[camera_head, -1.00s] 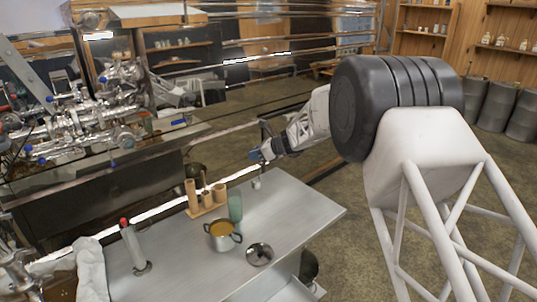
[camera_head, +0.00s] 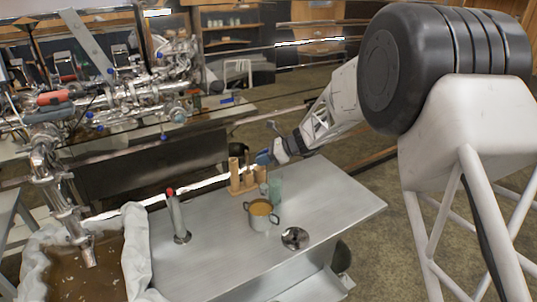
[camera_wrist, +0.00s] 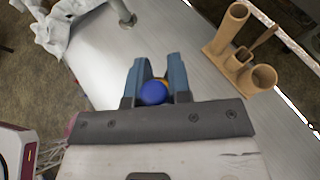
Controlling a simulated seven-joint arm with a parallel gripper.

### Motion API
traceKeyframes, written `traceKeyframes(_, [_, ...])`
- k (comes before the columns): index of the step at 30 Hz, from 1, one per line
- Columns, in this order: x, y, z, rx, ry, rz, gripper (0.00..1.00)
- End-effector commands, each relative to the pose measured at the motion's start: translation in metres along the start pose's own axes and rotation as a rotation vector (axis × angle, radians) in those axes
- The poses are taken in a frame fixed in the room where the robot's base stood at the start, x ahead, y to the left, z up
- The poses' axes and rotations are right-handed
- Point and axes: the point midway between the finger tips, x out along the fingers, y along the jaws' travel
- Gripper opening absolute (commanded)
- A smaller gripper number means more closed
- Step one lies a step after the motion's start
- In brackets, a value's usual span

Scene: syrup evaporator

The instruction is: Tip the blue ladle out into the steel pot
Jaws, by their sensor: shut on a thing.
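The steel pot (camera_head: 262,218) stands on the steel table, upright, with two side handles and amber contents. My gripper (camera_head: 265,158) is above the table's back part, behind and above the pot; it also shows in the wrist view (camera_wrist: 160,80). It is shut on the blue ladle, whose round blue end (camera_wrist: 153,92) shows between the fingers. What the bowl holds is too small to tell. A bit of orange shows behind the blue end in the wrist view.
A round steel lid-like disc (camera_head: 295,238) lies right of the pot. A red-tipped cylinder (camera_head: 176,215) stands at the left. The table's right end (camera_head: 345,200) is clear.

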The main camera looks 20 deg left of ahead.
Motion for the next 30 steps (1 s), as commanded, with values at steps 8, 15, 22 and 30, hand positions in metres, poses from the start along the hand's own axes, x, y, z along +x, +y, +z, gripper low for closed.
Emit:
traceKeyframes(8, [0.0007, 0.0005, 0.0002, -0.001, 0.0, 0.001, 0.03])
traceKeyframes(15, [0.0008, 0.0006, 0.0002, -0.003, 0.001, 0.0, 0.03])
traceKeyframes(22, [0.0018, 0.0022, 0.0002, -0.014, 0.008, -0.007, 0.03])
traceKeyframes(30, [0.0047, 0.0065, -0.0007, -0.045, 0.026, -0.024, 0.03])
